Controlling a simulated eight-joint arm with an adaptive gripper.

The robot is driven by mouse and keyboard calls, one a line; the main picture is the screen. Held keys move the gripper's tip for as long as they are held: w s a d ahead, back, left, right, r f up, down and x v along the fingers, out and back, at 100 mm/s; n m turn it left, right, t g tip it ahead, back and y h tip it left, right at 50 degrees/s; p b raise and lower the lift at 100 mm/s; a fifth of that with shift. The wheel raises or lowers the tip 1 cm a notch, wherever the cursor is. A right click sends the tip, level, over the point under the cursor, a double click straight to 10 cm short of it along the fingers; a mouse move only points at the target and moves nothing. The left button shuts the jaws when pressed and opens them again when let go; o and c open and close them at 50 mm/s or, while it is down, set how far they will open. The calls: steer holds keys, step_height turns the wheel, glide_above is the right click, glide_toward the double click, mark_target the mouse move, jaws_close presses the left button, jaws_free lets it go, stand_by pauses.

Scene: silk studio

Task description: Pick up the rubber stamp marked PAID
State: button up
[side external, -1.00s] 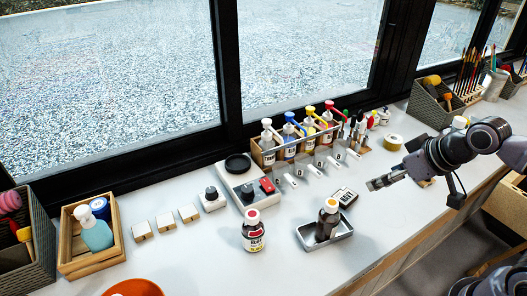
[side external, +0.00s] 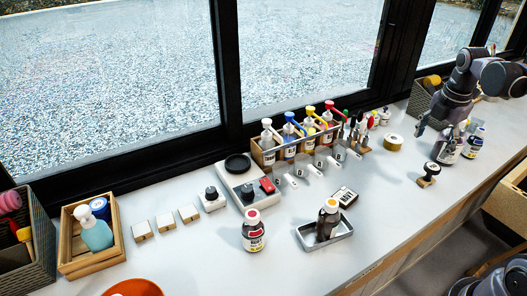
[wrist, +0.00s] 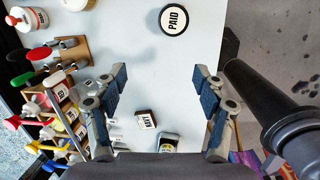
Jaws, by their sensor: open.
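In the side view the stamp (side external: 428,174) stands upright on the right of the counter, with a dark knob and a wooden base. My gripper (wrist: 160,78) is open and empty, and the stamp lies beyond its fingertips, not between them. In the side view my gripper (side external: 432,128) points down above the counter, behind the stamp and apart from it.
Dark bottles (side external: 472,143) stand right of the stamp. A small labelled block (side external: 344,196) and a tray (side external: 342,236) with a bottle are nearer. The counter around the stamp is clear.

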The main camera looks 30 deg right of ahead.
mark_target(433, 167)
steer(key=d+n, duration=0.2)
steer(key=d+n+g, duration=0.1)
steer(key=d, duration=0.1)
steer(key=shift+s+f, duration=0.4)
steer(key=f, duration=0.5)
steer(key=shift+d+f, duration=0.1)
steer(key=shift+d, duration=0.3)
steer(key=shift+s+d+f, duration=0.1)
steer(key=shift+f, duration=1.3)
steer(key=shift+d+f, duration=0.1)
steer(key=shift+f, duration=1.25)
steer(key=c, duration=1.3)
